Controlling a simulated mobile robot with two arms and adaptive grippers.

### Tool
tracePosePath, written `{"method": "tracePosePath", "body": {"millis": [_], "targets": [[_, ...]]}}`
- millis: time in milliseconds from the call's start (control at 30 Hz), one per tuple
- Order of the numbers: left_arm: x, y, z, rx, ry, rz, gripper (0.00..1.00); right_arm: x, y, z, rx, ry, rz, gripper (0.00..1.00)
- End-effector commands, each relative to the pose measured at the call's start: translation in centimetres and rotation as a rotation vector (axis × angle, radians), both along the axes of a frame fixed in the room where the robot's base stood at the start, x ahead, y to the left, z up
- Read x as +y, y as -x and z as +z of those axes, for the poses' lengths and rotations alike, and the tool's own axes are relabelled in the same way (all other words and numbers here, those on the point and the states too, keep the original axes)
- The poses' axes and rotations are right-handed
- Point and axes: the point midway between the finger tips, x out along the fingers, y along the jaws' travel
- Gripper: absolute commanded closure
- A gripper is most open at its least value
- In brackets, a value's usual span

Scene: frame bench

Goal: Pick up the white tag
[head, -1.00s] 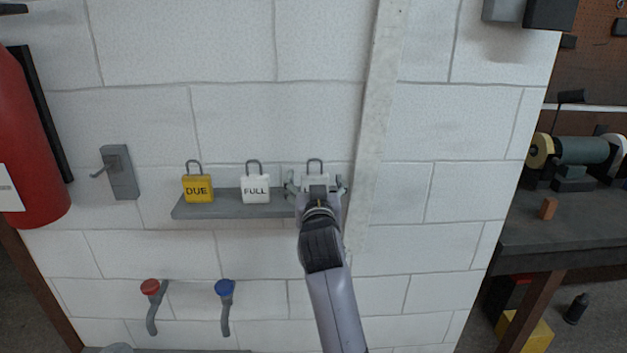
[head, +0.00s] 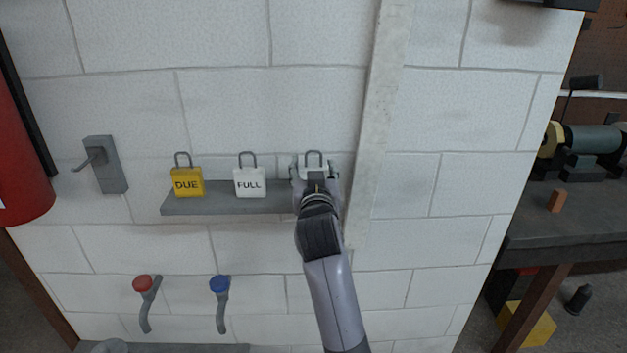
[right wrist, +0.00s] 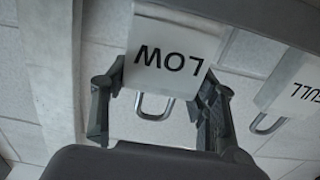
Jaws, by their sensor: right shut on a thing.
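The white LOW tag (head: 314,172), shaped like a padlock with a grey shackle, is at the right end of the grey shelf (head: 230,205). My right gripper (head: 316,168) is shut on it, a finger at each side; the wrist and palm hide much of it in the head view. In the right wrist view the LOW tag (right wrist: 165,62) appears upside down between the fingers. A second white tag, marked FULL (head: 250,183), stands on the shelf to its left; part of it shows in the right wrist view (right wrist: 292,88). My left gripper is not in view.
A yellow DUE tag (head: 187,183) stands at the shelf's left. A pale vertical strip (head: 377,120) runs down the wall close to the right of my gripper. A red-topped lever (head: 145,300) and a blue-topped lever (head: 221,300) are below.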

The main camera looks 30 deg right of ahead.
Motion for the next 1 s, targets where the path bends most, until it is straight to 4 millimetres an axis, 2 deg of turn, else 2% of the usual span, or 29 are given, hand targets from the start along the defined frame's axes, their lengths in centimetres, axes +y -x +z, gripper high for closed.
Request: {"method": "tracePosePath", "body": {"millis": [100, 200, 500, 667, 833, 1000], "targets": [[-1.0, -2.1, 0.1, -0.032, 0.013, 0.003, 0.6, 0.0, 0.0, 0.0, -0.001, 0.001, 0.0, 0.65], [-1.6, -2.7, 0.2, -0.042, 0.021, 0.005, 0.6, 0.0, 0.0, 0.0, -0.001, 0.001, 0.0, 0.72], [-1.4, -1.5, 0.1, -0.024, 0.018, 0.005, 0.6, 0.0, 0.0, 0.2, -0.002, 0.0, 0.0, 0.74], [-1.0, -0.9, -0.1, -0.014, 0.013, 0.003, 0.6, 0.0, 0.0, 1.2, -0.006, 0.0, 0.0, 0.74], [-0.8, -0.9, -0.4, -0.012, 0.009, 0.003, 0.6, 0.0, 0.0, 4.3, -0.011, 0.001, -0.001, 0.74], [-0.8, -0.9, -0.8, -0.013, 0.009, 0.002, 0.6, 0.0, 0.0, 9.5, -0.013, 0.001, 0.0, 0.74]]}}
